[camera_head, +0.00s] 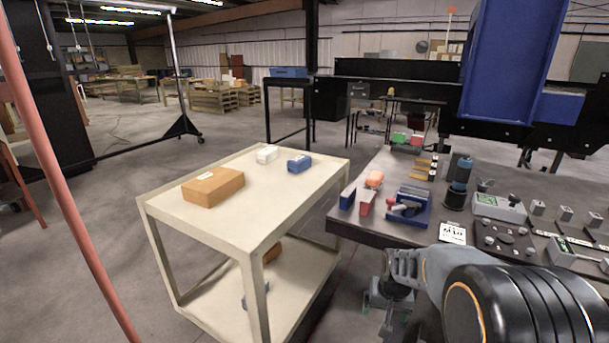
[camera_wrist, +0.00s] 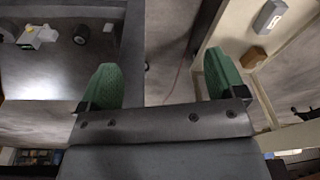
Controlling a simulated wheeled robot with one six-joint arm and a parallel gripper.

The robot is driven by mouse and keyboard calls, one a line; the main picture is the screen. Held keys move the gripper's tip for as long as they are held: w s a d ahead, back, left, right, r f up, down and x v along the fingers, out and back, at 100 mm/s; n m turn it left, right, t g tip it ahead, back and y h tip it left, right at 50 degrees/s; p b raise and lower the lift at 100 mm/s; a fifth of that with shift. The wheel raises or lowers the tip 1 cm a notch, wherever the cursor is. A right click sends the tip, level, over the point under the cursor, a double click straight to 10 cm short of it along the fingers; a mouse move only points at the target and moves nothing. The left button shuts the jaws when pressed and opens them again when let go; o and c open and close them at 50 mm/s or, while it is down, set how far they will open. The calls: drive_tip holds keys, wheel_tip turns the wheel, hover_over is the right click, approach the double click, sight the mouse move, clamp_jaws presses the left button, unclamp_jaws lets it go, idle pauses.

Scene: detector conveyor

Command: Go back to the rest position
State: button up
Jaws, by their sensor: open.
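My gripper (camera_wrist: 164,82) shows in the wrist view with its two green fingers wide apart and nothing between them. It points down over the gap between the dark workbench and the cream cart.
The cream cart (camera_head: 240,235) carries a brown box (camera_head: 213,187), a white box (camera_head: 267,155) and a blue box (camera_head: 299,163). The workbench (camera_head: 345,232) at right holds a blue vise (camera_head: 408,206) and many small parts. A red pole (camera_head: 62,175) stands at left. Open floor lies behind the cart.

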drive_tip(key=s+a+r+n+t+p, duration=0.1)
drive_tip(key=s+r+p, duration=0.4)
drive_tip(key=r, duration=0.7)
drive_tip(key=s+a+r+n+t+p, duration=0.1)
drive_tip(key=s+a+r+p, duration=0.2)
drive_tip(key=r, duration=0.9)
drive_tip(key=s+p, duration=0.3)
drive_tip(key=s, duration=0.2)
drive_tip(key=shift+s+r+n, duration=0.2)
drive_tip(key=shift+s+n, duration=0.05)
drive_tip(key=shift+n, duration=0.05)
drive_tip(key=shift+s+r, duration=0.15)
drive_tip(key=shift+s, duration=0.15)
drive_tip(key=shift+c, duration=0.2)
